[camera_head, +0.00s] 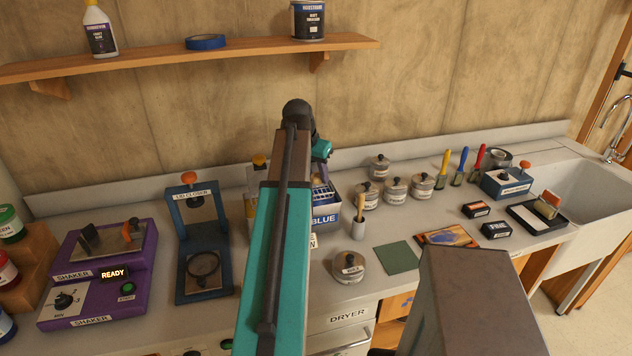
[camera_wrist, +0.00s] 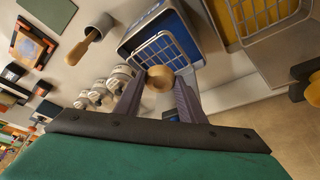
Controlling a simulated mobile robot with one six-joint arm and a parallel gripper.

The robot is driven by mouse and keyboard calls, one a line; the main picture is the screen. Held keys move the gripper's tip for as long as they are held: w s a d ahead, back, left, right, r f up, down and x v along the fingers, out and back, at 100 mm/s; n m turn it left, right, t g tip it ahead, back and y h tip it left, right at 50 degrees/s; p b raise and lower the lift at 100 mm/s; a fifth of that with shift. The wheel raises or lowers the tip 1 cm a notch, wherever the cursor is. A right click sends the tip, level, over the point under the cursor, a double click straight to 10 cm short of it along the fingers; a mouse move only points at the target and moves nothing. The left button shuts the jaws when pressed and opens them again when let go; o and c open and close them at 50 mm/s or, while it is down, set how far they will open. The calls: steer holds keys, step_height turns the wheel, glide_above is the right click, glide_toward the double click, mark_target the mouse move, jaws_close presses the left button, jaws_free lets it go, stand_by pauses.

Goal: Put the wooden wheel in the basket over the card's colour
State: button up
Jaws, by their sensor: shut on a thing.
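My gripper (camera_wrist: 160,84) is shut on the wooden wheel (camera_wrist: 160,76), a small tan ring between the fingertips in the wrist view. The wheel is in front of a blue box with a white wire basket (camera_wrist: 166,53); the height between them is unclear. The box, labelled BLUE, also shows in the head view (camera_head: 326,216), partly behind my arm. A yellow box with a wire basket (camera_wrist: 236,22) is to its right in the wrist view.
Several lidded pots (camera_head: 395,190) and a cup with a wooden handle (camera_head: 358,227) stand right of the blue box. A sink (camera_head: 585,195) is far right.

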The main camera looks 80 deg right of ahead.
mark_target(315, 178)
steer(key=shift+a+f+p, duration=0.1)
steer(key=shift+f+p, duration=0.5)
steer(key=shift+f, duration=1.05)
steer(key=shift+f, duration=0.15)
steer(key=o, duration=0.8)
steer(key=shift+r, duration=0.25)
steer(key=shift+b+v, duration=1.35)
steer(key=shift+v, duration=4.6)
